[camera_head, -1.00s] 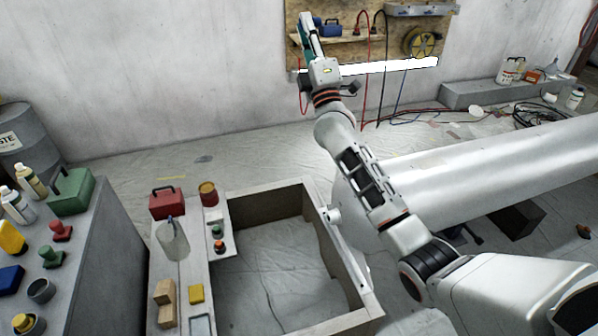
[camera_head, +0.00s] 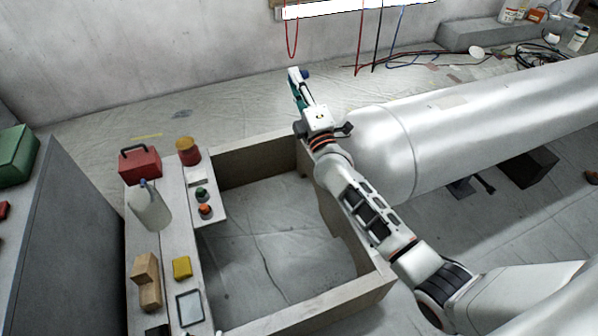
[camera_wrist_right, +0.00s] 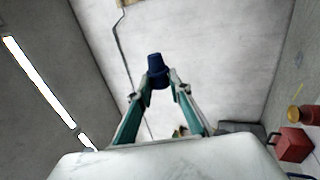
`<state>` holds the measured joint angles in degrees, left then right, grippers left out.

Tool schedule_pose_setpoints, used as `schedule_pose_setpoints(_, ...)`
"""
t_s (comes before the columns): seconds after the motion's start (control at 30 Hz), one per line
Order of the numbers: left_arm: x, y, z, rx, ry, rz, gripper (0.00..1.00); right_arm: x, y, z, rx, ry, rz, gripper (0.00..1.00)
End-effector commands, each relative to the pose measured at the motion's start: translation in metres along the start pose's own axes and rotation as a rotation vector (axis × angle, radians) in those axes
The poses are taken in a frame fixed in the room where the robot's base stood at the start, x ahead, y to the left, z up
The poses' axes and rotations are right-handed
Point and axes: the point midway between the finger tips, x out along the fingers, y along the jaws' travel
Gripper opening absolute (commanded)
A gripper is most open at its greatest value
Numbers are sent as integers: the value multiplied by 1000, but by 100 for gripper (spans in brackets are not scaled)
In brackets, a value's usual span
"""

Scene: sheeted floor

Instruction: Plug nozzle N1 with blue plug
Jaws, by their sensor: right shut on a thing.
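My right gripper (camera_head: 299,90) is shut on a dark blue plug (camera_wrist_right: 157,67). In the right wrist view, the plug sits between the fingertips, its narrower end pointing away from the gripper. In the head view only a small dark blue part of the plug (camera_head: 306,73) shows at the fingertips. The gripper is beyond the far right corner of the wooden frame, with sheeted floor behind it. A large pale metal cylinder (camera_head: 460,130) lies to the right of the arm. I cannot make out a nozzle marked N1. My left gripper is not in view.
The open wooden frame (camera_head: 255,160) stands below my right arm. Its left ledge carries a red box (camera_head: 140,165), a clear bottle (camera_head: 150,208), wooden blocks (camera_head: 147,280) and a yellow block (camera_head: 182,267). Red, black and blue cables hang at the back wall. Floor behind the frame is mostly clear.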

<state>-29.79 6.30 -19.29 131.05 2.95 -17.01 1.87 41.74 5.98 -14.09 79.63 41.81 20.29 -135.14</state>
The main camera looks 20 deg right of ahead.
Motion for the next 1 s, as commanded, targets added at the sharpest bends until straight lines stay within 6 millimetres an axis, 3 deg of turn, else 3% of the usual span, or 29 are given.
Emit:
schedule_pose_setpoints(0.03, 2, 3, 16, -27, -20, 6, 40, -23, -49, -1, 2, 0, -54, 0)
schedule_pose_setpoints(0.3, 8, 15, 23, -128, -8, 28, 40, -95, -175, -2, 6, 0, -204, 0)
schedule_pose_setpoints(0.5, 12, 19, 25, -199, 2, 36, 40, -150, -251, -4, 8, 0, -303, 0)
schedule_pose_setpoints(0.7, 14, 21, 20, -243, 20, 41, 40, -182, -288, -5, 10, 0, -356, 0)
schedule_pose_setpoints(1.0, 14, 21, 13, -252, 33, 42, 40, -186, -293, -5, 10, 0, -362, 0)
